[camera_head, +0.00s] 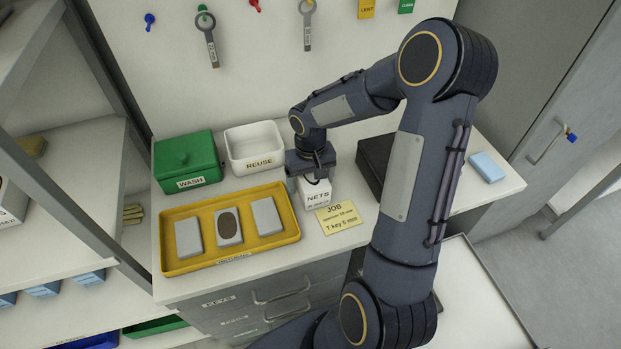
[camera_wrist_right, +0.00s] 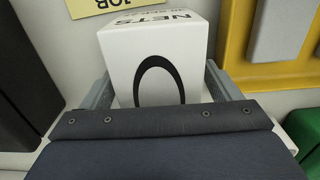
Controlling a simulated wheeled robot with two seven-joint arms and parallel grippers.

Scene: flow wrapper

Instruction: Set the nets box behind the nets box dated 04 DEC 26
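A white nets box (camera_head: 316,194), lettered NETS with a smaller line I cannot read, is at the counter beside the yellow job note. It also shows in the wrist view (camera_wrist_right: 155,60), with a black oval on one face. My right gripper (camera_head: 311,172) comes down over it, a finger on each side, and looks shut on it. I cannot tell whether the box touches the counter. Another white box (camera_head: 10,205) with a dark oval is cut off at the left edge, on the shelf; its date is not readable. My left gripper is not in view.
A yellow tray (camera_head: 166,240) with grey blocks, a green WASH box (camera_head: 187,160) and a white REUSE bin (camera_head: 255,146) stand left of the gripper. The job note (camera_head: 338,217) lies in front. A dark case (camera_head: 374,165) and a blue block (camera_head: 487,167) are right.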

